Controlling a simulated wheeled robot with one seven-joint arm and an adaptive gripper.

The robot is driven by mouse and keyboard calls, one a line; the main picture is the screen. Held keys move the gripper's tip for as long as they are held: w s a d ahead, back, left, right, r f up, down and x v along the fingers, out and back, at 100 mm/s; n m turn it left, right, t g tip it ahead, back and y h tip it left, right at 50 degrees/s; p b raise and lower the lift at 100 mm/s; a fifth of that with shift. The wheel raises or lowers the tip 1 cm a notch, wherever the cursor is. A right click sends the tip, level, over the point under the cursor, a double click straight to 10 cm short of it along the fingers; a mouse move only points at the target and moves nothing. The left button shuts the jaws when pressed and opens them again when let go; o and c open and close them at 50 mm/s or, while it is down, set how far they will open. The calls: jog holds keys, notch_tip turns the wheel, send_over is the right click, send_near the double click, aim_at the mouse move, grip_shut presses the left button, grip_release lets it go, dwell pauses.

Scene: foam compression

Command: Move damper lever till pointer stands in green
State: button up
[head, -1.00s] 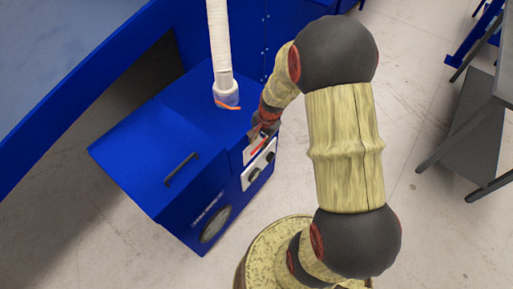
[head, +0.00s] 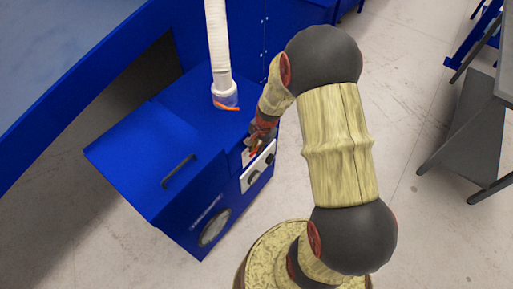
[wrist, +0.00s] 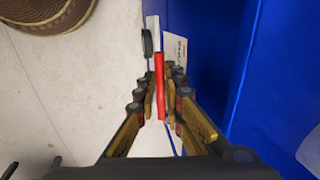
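A blue machine (head: 150,145) stands on the floor. A red lever (wrist: 160,85) sticks out beside its front face in the wrist view. My gripper (wrist: 159,88) has one finger on each side of this lever, with narrow gaps showing, so it looks open around it. In the head view my gripper (head: 256,142) is at the top of the white control panel (head: 257,166) and largely covers the lever. A white plate with small print (wrist: 175,52) lies beyond the fingers. I cannot make out a pointer or a green zone in either view.
A pale hose (head: 218,45) with an orange strip at its collar (head: 226,101) rises from the machine's top. A lid with a black handle (head: 180,170) is at the left. A grey table (head: 480,130) stands at the right.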

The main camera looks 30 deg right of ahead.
grip_shut()
jog(key=shift+s+a+f+h+p, duration=0.15)
jog(key=shift+h+p, duration=0.35)
jog(key=shift+p, duration=1.75)
jog(key=f+t+h+p, duration=0.1)
jog(key=p, duration=0.6)
jog(key=shift+a, duration=0.1)
jog(key=h+p, duration=0.1)
jog(key=p, duration=0.2)
jog(key=shift+f, duration=0.4)
jog(key=shift+f+n+t+h+p, duration=0.3)
jog(key=shift+f+t+h+p, duration=0.15)
jog(key=shift+f+h, duration=0.3)
jog(key=shift+f+t+h+b, duration=0.25)
jog(key=shift+f+h+b, duration=0.15)
jog(key=shift+h, duration=0.45)
jog(key=shift+o, duration=2.4)
grip_release()
